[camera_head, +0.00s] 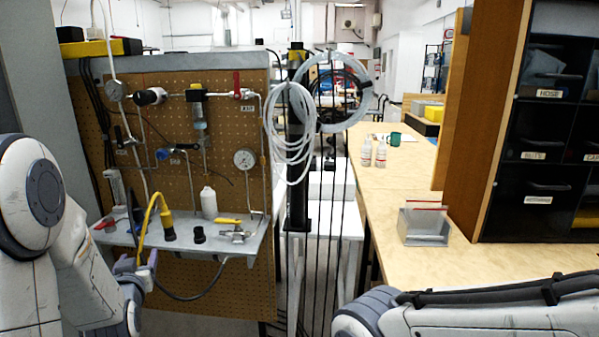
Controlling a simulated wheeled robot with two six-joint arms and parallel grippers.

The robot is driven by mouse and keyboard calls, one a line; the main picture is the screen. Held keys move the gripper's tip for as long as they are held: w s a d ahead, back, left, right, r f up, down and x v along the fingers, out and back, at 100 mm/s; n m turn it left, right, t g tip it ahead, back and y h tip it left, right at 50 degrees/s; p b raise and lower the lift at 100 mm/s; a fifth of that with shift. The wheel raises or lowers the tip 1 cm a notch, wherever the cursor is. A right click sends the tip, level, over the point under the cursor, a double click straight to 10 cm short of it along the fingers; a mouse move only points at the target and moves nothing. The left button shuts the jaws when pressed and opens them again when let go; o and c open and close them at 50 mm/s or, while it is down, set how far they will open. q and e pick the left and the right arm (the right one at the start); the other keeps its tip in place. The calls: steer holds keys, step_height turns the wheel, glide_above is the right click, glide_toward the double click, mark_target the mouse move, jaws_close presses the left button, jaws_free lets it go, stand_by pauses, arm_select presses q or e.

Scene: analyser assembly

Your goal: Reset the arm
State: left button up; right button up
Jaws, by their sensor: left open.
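My left arm comes in from the left, white and grey. Its gripper (138,262) is small in the picture, just in front of the left part of the grey shelf (215,245) on the pegboard. Its fingers stand apart, with nothing visible held between them. A yellow curved hose or handle (150,215) shows just above the fingers; I cannot tell whether they touch it. My right arm crosses the bottom right corner, and its gripper is out of the picture.
The shelf holds a white bottle (208,202), black fittings and a yellow-handled valve (230,228). Coiled clear tubing (291,125) hangs on a black post. A wooden table (400,190) carries small bottles and a grey bin (423,225). A dark drawer cabinet (540,130) stands at right.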

arm_select(q)
steer(key=d+f+m+g+h, duration=0.25)
steer(key=d+h, duration=0.25)
steer(key=d, duration=0.8)
steer(key=s+d+f+m+g+h, duration=0.3)
steer(key=s+d+m+g, duration=0.4)
steer(key=s+d, duration=1.15)
steer(key=s+r+m+g+y, duration=0.1)
steer(key=s+m+g, duration=0.3)
steer(key=s, duration=0.9)
step_height(320, 180, up, 21)
steer(key=n+g+p, duration=0.1)
steer(key=p, duration=2)
steer(key=shift+w+n, duration=0.3)
steer(key=shift+n, duration=0.05)
steer(key=shift+c, duration=0.3)
